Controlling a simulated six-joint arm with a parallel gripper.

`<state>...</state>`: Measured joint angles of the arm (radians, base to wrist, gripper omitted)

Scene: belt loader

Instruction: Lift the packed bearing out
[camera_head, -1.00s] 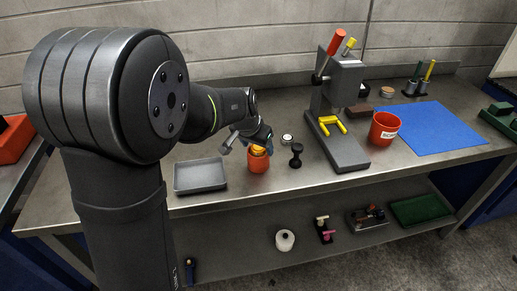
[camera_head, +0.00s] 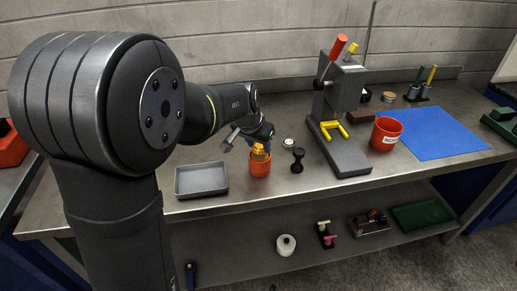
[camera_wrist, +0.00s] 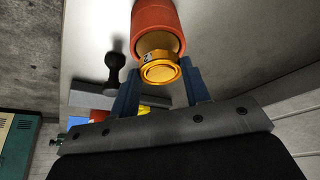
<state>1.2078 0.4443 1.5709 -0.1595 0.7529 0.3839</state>
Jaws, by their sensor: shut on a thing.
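An orange-red cup (camera_head: 260,167) stands on the bench, right of the grey tray. It also shows in the wrist view (camera_wrist: 154,22). A yellow-orange round part (camera_head: 259,153), which looks like the packed bearing, shows at the cup's mouth and sticks up above its rim. In the wrist view, the yellow part (camera_wrist: 160,71) is between the blue fingers of my gripper (camera_wrist: 160,82), which is shut on it. Its lower end is hidden, so I cannot tell whether it is clear of the cup. The fingertips are hard to make out in the head view.
A shallow grey tray (camera_head: 202,180) is left of the cup. A black knobbed tool (camera_head: 297,160) and a small round tin (camera_head: 289,144) are close on the right. Beyond stand a lever press (camera_head: 343,90), a red bin (camera_head: 386,134) and a flat blue mat (camera_head: 436,131).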

